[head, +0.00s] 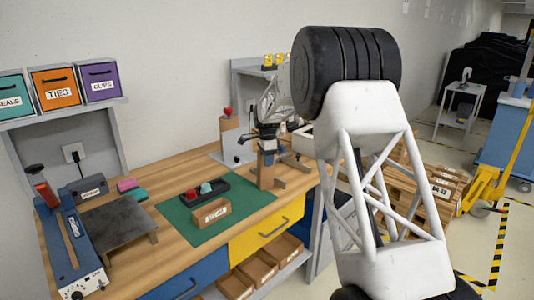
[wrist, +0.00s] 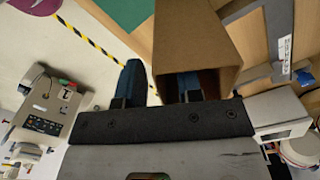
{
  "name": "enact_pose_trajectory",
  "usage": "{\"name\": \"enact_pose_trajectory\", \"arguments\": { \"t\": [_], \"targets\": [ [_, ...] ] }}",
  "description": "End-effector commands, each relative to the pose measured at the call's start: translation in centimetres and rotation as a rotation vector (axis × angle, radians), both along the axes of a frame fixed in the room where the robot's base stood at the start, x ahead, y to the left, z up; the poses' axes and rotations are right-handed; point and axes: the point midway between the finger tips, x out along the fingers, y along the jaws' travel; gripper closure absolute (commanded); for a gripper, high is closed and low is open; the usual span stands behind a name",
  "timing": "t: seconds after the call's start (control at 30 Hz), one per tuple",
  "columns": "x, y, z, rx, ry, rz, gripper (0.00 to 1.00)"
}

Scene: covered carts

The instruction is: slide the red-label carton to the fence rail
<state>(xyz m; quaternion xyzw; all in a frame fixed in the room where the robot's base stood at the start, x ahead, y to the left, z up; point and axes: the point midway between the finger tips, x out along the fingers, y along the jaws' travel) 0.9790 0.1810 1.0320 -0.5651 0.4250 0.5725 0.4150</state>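A plain brown carton (head: 266,172) stands upright on the bench, directly below my gripper (head: 266,142). I see no red label on its visible sides. In the wrist view the carton (wrist: 197,45) is close up and covers part of one blue finger of my gripper (wrist: 157,88). A grey angled bar with a white label (wrist: 285,50), possibly the fence rail, lies on the wood to the right of the carton.
A small carton with a white label (head: 211,213) and a black tray (head: 192,197) with red and teal items sit on the green mat (head: 250,196). A post with a red top (head: 230,130) stands behind. A blue sealer-like device (head: 65,245) is at the left.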

Motion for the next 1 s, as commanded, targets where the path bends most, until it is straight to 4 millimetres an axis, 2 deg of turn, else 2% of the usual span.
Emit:
{"name": "enact_pose_trajectory", "arguments": {
  "t": [0.2, 0.5, 0.73, 1.0],
  "targets": [
    [-0.01, 0.0, -1.07, 0.0, 0.0, 0.0, 0.67],
    [-0.02, -0.01, -1.18, 0.0, 0.0, 0.0, 0.67],
    [-0.02, -0.01, -1.17, 0.0, -0.001, 0.0, 1.0],
    [0.02, -0.09, -1.16, 0.0, -0.001, 0.0, 1.0]
  ]
}}
